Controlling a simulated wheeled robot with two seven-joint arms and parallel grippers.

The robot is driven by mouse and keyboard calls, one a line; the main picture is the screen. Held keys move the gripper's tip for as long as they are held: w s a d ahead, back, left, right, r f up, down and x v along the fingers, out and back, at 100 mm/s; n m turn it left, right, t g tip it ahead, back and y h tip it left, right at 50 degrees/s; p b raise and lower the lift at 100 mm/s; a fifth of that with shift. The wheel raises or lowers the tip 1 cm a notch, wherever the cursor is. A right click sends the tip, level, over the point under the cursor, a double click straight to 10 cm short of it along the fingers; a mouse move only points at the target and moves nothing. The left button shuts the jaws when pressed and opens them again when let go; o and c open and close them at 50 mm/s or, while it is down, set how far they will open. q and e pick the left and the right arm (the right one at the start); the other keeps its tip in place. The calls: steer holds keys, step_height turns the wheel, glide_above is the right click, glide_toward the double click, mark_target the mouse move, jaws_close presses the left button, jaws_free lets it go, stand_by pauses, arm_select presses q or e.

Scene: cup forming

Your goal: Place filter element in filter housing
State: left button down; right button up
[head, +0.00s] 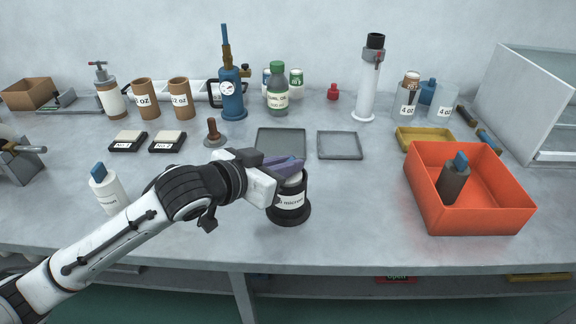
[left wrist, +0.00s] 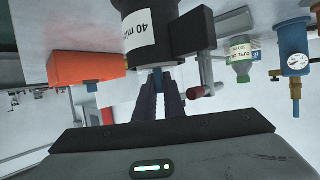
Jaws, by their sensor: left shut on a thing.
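A black filter housing labelled "micron" (head: 290,207) stands upright on the bench in front of my left gripper (head: 300,163). It shows in the left wrist view with a "40" label (left wrist: 143,38). My left gripper is shut, its purple fingers closed on a small blue tab (left wrist: 158,76). In the head view a pale filter element (head: 295,179) shows under the fingers at the housing's mouth; how deep it sits is hidden. A white filter element with a blue tab (head: 107,190) stands at left. A dark one with a blue tab (head: 454,182) stands in the orange bin. My right gripper is not in view.
The orange bin (head: 490,218) is to the right. Two grey trays (head: 340,145) lie behind the housing. Bottles, cups and a blue gauge canister (head: 232,100) line the back. The bench front is mostly clear.

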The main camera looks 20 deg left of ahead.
arm_select(q)
steer(key=shift+f, duration=0.25)
steer(key=shift+s+f, duration=0.2)
steer(key=shift+f, duration=0.55)
steer(key=c, duration=2.1)
jaws_free()
steer(key=shift+f, duration=0.1)
steer(key=shift+r, duration=0.3)
steer(key=shift+w+r+p+v, duration=0.1)
steer(key=shift+r+p+v, duration=0.2)
steer(key=shift+v, duration=1.75)
steer(key=shift+w+r+p+v, duration=0.1)
steer(key=shift+p+v, duration=0.25)
steer(key=shift+v, duration=1.65)
steer(key=shift+w+r+p+v, duration=0.1)
steer(key=shift+r+p+v, duration=0.2)
steer(key=shift+v, duration=1.75)
steer(key=shift+f, duration=0.1)
